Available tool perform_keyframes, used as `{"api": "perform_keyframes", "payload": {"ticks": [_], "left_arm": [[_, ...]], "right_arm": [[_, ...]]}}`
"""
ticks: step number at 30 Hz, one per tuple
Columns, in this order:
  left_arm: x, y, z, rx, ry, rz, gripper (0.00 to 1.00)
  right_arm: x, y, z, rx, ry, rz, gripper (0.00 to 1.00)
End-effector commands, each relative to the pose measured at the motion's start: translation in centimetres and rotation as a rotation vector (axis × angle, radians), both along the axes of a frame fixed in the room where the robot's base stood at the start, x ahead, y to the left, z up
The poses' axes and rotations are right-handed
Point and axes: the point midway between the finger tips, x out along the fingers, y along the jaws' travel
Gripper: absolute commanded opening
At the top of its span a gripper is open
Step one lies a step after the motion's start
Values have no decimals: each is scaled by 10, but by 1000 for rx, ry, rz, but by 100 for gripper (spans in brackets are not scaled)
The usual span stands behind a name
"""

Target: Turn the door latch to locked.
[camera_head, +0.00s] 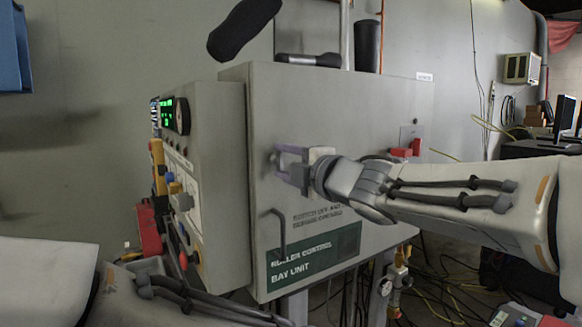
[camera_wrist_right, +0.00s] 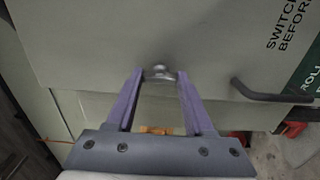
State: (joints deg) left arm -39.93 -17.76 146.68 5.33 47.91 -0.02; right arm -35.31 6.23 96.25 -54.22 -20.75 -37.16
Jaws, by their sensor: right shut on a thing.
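A large grey cabinet door (camera_head: 350,110) faces me, with a green label reading roller control bay unit. The small metal door latch (camera_wrist_right: 158,72) shows in the right wrist view between the purple fingertips. My right gripper (camera_head: 279,160) is at the left part of the door, shut on the latch; its fingers also show in the right wrist view (camera_wrist_right: 157,78). In the head view the fingers mostly hide the latch, and I cannot tell its turn. My left arm shows at the lower left, but its gripper is out of view.
A dark bar handle (camera_head: 280,233) stands out from the door below my right gripper. A control panel (camera_head: 185,185) with knobs and a green display is on the cabinet's left side. A red block (camera_head: 403,153) sits on the door's right. Cables (camera_head: 440,290) lie on the floor.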

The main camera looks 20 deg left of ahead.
Motion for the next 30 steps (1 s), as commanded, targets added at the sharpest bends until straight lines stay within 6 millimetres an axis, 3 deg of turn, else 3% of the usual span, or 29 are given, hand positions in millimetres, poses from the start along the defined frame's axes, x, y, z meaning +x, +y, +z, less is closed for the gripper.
{"api": "perform_keyframes", "payload": {"ticks": [16, 17, 18, 19, 30], "left_arm": [[0, 0, -2, 0, 0, 0, 0], [0, 0, -2, 0, 0, 0, 0], [0, 0, -2, 0, 0, 0, 0], [0, 0, -2, 0, 0, 0, 0], [0, 0, -2, 0, 0, 0, 0]], "right_arm": [[0, 0, 0, -16, -21, 1, 0], [0, 0, 0, -16, -21, 1, 60], [0, 0, 0, -16, -21, 1, 75], [0, 0, 0, -16, -21, 1, 82], [-2, -3, 0, -14, -18, 0, 82]]}}
